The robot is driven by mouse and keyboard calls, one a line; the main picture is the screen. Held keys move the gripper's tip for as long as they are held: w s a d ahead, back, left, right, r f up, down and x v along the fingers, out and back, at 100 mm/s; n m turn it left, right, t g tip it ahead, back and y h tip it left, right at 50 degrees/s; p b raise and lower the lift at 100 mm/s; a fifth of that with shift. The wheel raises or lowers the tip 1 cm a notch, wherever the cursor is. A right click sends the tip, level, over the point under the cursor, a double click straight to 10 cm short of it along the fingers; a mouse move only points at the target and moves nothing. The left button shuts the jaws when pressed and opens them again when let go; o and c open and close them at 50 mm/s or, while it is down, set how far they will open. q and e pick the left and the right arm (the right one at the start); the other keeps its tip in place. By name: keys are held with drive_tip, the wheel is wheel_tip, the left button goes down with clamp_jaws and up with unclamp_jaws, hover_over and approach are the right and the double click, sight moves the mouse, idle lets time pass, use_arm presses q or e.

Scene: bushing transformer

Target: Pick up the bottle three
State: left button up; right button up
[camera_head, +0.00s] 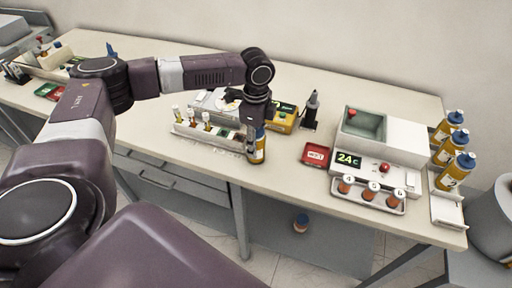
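My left gripper (252,132) points down over the front part of the table. An amber bottle with a dark blue cap (257,152) stands upright at its fingertips, close to the table's front edge. The fingers overlap the bottle's upper part, and I cannot tell whether they touch or grip it. Several similar amber bottles with blue caps stand at the right end, among them a front one (455,171) and a back one (448,126). I cannot read the bottle numbers, so I cannot tell which is bottle three. My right gripper is out of view.
A white rack with vials (206,131) stands left of the gripper. A yellow device (283,118), a red box (315,155) and a white machine reading 24 (379,153) stand to the right. A narrow table strip is clear in front.

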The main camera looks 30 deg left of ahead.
use_arm(q)
drive_tip(key=c, duration=0.7)
drive_tip(key=shift+r, duration=0.1)
